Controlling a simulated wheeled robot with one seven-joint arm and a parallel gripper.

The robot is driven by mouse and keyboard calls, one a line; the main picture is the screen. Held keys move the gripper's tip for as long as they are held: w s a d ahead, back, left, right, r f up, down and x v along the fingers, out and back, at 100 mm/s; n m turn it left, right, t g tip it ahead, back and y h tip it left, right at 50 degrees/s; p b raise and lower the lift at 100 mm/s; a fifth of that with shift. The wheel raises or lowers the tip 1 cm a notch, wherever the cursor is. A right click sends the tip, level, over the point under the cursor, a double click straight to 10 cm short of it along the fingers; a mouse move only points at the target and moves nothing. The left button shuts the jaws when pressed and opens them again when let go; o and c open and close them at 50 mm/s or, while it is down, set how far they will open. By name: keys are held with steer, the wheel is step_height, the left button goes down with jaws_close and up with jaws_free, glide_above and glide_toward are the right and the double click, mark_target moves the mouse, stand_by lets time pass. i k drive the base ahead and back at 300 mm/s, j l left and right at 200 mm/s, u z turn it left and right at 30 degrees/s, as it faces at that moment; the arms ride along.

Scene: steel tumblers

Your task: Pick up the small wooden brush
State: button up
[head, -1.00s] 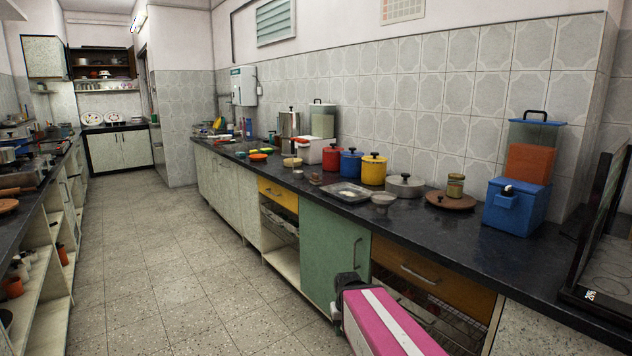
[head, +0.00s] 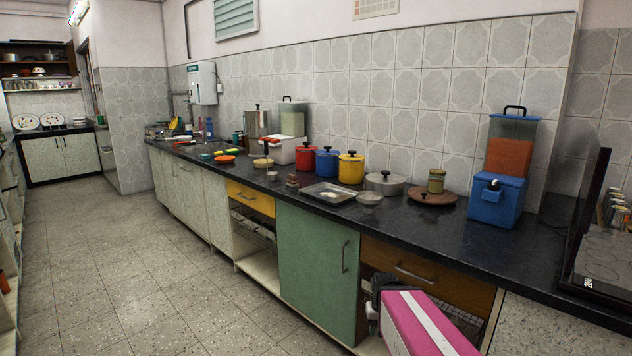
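I cannot make out the small wooden brush for certain in the head view. A small brown item (head: 293,180) lies on the dark counter (head: 440,228), but it is too small to identify. A pink and white part of my arm shows at the bottom, in front of the lower cabinets. A dark part that may be my gripper (head: 378,292) shows at its far end. Its fingers cannot be made out, so I cannot tell whether it is open or shut. Nothing is seen held in it.
On the counter stand red (head: 306,157), blue (head: 327,162) and yellow (head: 351,168) pots, a metal tray (head: 328,196), a lidded pan (head: 384,184), a round wooden board (head: 433,198) and a blue dispenser (head: 496,201). A dark screen (head: 588,222) stands at right. The tiled floor (head: 110,285) is clear.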

mark_target(291, 182)
steer(key=i+j+z, duration=0.25)
steer(key=j, duration=0.2)
steer(key=j+z, duration=0.2)
steer(key=j, duration=0.25)
steer(key=i+j+z, duration=0.1)
steer(key=j+z, duration=0.15)
steer(key=j, duration=0.25)
